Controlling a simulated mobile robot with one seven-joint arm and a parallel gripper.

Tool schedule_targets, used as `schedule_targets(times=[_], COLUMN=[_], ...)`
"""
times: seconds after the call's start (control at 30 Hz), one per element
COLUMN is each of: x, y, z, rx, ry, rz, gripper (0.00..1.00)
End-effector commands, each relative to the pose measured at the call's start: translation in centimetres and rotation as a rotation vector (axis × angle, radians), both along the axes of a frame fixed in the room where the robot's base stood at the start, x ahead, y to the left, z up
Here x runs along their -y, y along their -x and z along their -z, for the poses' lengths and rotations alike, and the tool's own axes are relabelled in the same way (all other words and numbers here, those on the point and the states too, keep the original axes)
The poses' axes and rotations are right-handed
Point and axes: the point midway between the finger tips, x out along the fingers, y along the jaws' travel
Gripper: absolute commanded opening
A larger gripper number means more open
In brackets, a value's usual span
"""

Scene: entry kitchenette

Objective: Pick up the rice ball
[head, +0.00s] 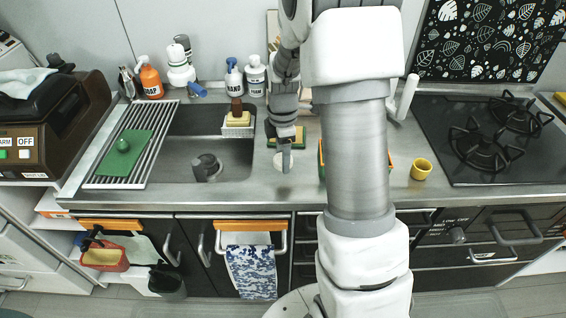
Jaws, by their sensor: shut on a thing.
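A small white rounded thing that looks like the rice ball (278,161) shows at my gripper's tip, above the counter in the middle of the head view. My gripper (285,163) points down and is shut on it. The fingers hide part of it, so its full shape cannot be told. A dark shadow lies on the counter just in front of it. I cannot tell whether the rice ball touches the counter.
The sink (190,130) lies to the left, with a drying rack (108,165) beside it. A yellow cup (421,169) and a stove (480,165) are at right. Bottles, including a white one (255,77), stand behind.

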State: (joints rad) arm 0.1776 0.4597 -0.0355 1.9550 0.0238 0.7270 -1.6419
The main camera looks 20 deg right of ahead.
Motion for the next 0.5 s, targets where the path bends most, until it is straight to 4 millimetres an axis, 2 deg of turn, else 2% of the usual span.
schedule_targets(times=[0.03, 0.3, 0.5], x=[0.5, 5.1, 7.5], y=[0.2, 4.2, 6.3], z=[-1.2, -4.6, -6.4], rx=[0.004, 0.003, 0.001], ry=[0.001, 0.001, 0.0], rz=[0.005, 0.009, 0.005], gripper=[0.0, 0.0, 0.0])
